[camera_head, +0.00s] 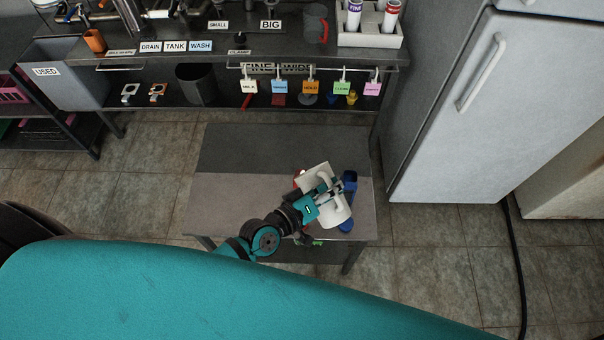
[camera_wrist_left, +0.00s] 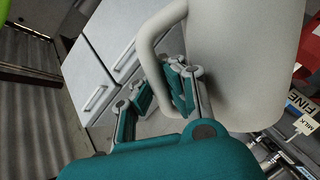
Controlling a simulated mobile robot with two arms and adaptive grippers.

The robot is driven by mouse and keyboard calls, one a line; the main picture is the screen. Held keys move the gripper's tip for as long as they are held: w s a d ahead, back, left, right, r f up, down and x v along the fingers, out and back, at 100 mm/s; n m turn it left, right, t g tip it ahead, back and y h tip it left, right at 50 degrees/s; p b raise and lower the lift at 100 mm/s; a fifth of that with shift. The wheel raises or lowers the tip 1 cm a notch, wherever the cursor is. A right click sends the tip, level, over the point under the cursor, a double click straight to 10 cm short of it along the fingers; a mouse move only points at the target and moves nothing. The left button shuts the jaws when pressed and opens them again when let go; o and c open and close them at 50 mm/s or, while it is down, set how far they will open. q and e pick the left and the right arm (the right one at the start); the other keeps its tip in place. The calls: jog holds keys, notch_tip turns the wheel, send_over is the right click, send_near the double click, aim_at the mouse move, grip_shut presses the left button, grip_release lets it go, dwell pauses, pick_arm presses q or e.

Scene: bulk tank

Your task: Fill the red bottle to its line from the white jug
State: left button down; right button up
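The white jug (camera_head: 336,212) is over the small table in the head view, at my left gripper (camera_head: 327,188). In the left wrist view the jug (camera_wrist_left: 245,60) fills the upper right, its handle curving down to the fingers of my left gripper (camera_wrist_left: 160,100). The gripper is shut on that handle. A small red bit (camera_head: 299,174) shows just left of the jug and gripper in the head view; it may be the red bottle, mostly hidden. Its line and level cannot be seen. My right gripper is not in view.
Blue items (camera_head: 349,178) lie close to the gripper's right on the small table (camera_head: 240,195). The table's left side is clear. Behind stands a counter (camera_head: 260,45) with labelled tags hanging below. A fridge (camera_head: 470,110) stands right.

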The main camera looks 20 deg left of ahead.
aim_at(337, 207)
pick_arm(q)
jog(key=f, duration=0.1)
jog(key=s+d+f+m+b, duration=0.1)
jog(key=f, duration=0.1)
jog(key=s+d+f+m+b, duration=0.1)
jog(key=f, duration=0.1)
jog(key=shift+t, duration=0.4)
jog(key=shift+d+r+m+p, duration=0.1)
jog(key=shift+r+m+p, duration=0.25)
jog(key=shift+r, duration=0.25)
jog(key=s+d+f+m+t+y+b, duration=0.1)
jog(key=s+d+f+m+t+b, duration=0.1)
jog(key=s+d+f+m+b, duration=0.2)
jog(key=shift+s+d+f+m+t+b, duration=0.15)
jog(key=shift+d+f+m+t+b, duration=0.3)
jog(key=shift+f+m+b, duration=1.65)
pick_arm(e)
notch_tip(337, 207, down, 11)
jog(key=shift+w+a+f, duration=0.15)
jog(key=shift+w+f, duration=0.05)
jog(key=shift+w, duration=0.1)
pick_arm(q)
jog(key=shift+f+n, duration=0.35)
jog(key=shift+f, duration=0.1)
